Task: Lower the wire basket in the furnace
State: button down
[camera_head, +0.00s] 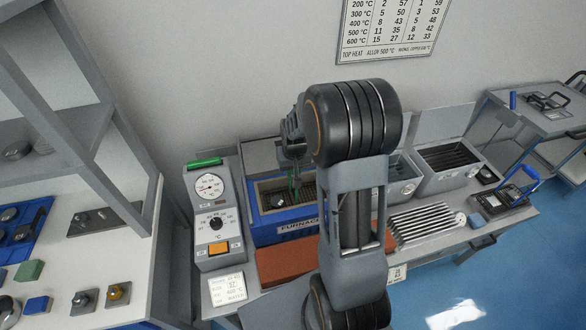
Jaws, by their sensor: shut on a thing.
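The furnace (262,234) is a blue open-topped box with a "FURNACE" label on its front, standing on the bench left of centre. My gripper (294,152) points down above the furnace opening, partly hidden by my own arm. It is shut on a thin upright part that runs down into the opening, which looks like the handle of the wire basket (299,194). The basket is small and dark here, and its lower part is hard to make out. A dark round piece shows in the opening, left of the handle. I cannot tell whether the basket touches the furnace floor.
A grey control box (213,226) with a gauge, a knob and a green bar on top stands left of the furnace. A reddish-brown slab (285,266) lies in front. Right are grey tanks (446,168) and a ribbed rack (425,224). Shelving (60,135) stands at left.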

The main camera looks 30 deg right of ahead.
jog(key=shift+f+b, duration=0.3)
jog(key=shift+f, duration=0.05)
jog(key=c, duration=0.9)
grip_release()
jog(key=r, duration=0.4)
jog(key=s+r, duration=0.1)
jog(key=r, duration=0.4)
jog(key=s+r, duration=0.1)
jog(key=r, duration=0.3)
jog(key=shift+a+r, duration=0.25)
jog(key=shift+r, duration=0.1)
jog(key=s+a+n, duration=0.1)
jog(key=s+a, duration=0.2)
jog(key=s, duration=0.1)
jog(key=s+a+t, duration=0.1)
jog(key=s+a, duration=0.2)
jog(key=s, duration=0.2)
jog(key=s+a+n+t, duration=0.1)
jog(key=s+a, duration=0.2)
jog(key=s, duration=0.2)
jog(key=shift+s+a+r+n, duration=0.1)
jog(key=shift+s+r+n, duration=0.15)
jog(key=shift+r+n, duration=0.05)
